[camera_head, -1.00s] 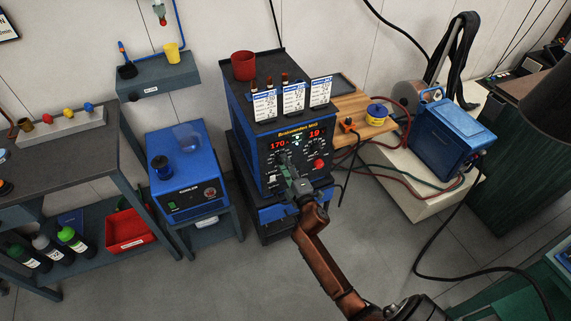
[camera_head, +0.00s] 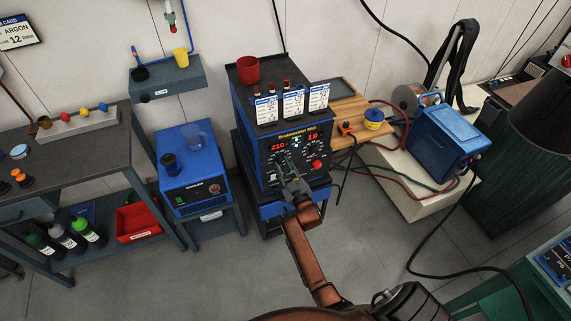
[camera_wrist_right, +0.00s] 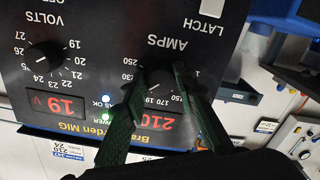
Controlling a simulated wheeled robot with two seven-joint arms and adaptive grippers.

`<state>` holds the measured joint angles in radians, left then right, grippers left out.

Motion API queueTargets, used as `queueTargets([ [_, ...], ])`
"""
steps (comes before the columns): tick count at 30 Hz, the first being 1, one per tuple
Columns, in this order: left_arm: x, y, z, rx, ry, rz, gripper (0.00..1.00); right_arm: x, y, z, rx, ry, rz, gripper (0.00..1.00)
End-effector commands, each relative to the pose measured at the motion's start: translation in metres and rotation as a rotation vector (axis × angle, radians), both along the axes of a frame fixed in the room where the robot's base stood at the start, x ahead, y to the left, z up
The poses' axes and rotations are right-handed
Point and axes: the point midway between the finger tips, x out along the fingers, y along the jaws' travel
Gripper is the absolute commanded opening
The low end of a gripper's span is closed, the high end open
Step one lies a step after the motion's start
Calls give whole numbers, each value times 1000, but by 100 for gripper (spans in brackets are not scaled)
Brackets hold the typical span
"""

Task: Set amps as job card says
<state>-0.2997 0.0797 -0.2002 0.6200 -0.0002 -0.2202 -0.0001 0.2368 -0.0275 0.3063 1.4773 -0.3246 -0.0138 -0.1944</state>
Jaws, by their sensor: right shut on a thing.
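The blue Brakenorden MIG welder (camera_head: 262,165) stands in the middle of the head view. Its red amps display (camera_head: 279,145) reads 210 and its volts display (camera_head: 312,137) reads 19. In the right wrist view the panel appears upside down. My right gripper (camera_head: 289,181) is shut on the amps knob (camera_wrist_right: 158,80), with a green finger on each side of it. The fingers hide much of the knob and part of the amps readout. The volts knob (camera_wrist_right: 43,55) is clear of the gripper. Three white cards (camera_head: 293,105) stand on the welder top; their print is too small to read surely. My left gripper is out of view.
A red cup (camera_head: 248,70) stands on the welder. A blue cooler unit (camera_head: 190,180) is to the left, a wooden board (camera_head: 345,92) and blue case (camera_head: 440,138) to the right. Cables cross the floor at right.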

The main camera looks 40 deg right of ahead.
Motion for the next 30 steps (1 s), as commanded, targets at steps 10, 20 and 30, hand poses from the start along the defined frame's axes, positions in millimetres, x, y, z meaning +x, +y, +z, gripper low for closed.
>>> queueTargets([
  [10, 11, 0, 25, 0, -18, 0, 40, 0, 1, 1, 274, -62, 0, 2],
  [20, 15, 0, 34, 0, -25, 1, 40, 0, 2, -2, 415, -95, -1, 2],
  [30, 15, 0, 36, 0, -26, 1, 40, 0, 2, -3, 448, -102, 0, 2],
])
